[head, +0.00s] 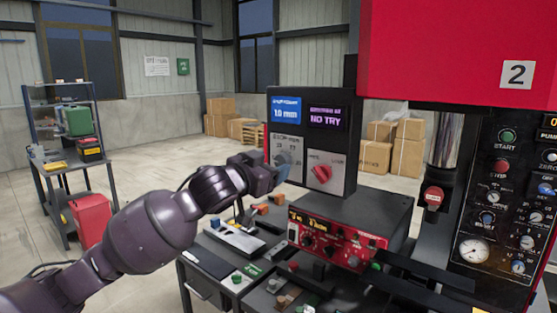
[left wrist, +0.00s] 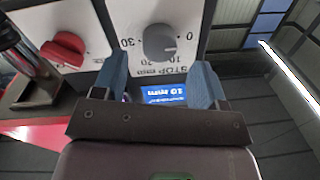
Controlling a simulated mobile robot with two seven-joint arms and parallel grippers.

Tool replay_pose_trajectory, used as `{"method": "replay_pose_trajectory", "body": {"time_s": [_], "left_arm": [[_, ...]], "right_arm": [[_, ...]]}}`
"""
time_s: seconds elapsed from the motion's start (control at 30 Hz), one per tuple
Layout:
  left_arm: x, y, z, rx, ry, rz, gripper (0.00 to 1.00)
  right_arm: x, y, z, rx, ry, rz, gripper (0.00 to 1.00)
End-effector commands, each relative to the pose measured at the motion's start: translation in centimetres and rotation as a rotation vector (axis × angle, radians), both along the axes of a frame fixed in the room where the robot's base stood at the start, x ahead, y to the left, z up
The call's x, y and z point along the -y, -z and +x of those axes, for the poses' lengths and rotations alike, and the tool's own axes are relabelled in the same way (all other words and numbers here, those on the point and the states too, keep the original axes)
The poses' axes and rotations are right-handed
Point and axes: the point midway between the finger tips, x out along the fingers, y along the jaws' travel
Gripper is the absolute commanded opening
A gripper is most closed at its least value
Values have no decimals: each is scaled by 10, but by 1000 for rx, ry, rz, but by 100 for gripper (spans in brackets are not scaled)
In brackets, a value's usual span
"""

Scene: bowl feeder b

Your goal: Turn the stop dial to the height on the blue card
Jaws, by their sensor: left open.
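The grey stop dial (head: 284,157) is on the left of the upright control panel. In the left wrist view the stop dial (left wrist: 160,42) appears upside down, with a scale showing 0, 20 and 30; I cannot tell exactly where it points. The blue card (head: 286,113) above it reads 10 mm; the left wrist view also shows this card (left wrist: 165,94), inverted. My left gripper (head: 277,174) is open at the panel. Its blue fingertips (left wrist: 160,62) lie either side of the dial's line, apart from the knob as far as I can see. My right gripper is out of view.
A red knob (head: 321,173) sits right of the dial, with a purple NO TRY display (head: 326,118) above. A red control box (head: 336,236) stands below the panel. The red press (head: 450,50) and its button panel (head: 507,200) fill the right.

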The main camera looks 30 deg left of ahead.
Motion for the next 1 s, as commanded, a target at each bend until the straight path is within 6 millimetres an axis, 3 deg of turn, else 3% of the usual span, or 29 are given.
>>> {"method": "replay_pose_trajectory", "body": {"time_s": [0.23,0.63,0.97,1.0], "left_arm": [[1,-1,28,0,1,-1,66],[1,0,34,0,1,1,66],[1,0,34,0,0,1,17],[1,0,34,0,0,1,17]], "right_arm": [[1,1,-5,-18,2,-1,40],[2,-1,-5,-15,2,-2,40],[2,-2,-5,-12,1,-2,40],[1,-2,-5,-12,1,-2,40]]}}
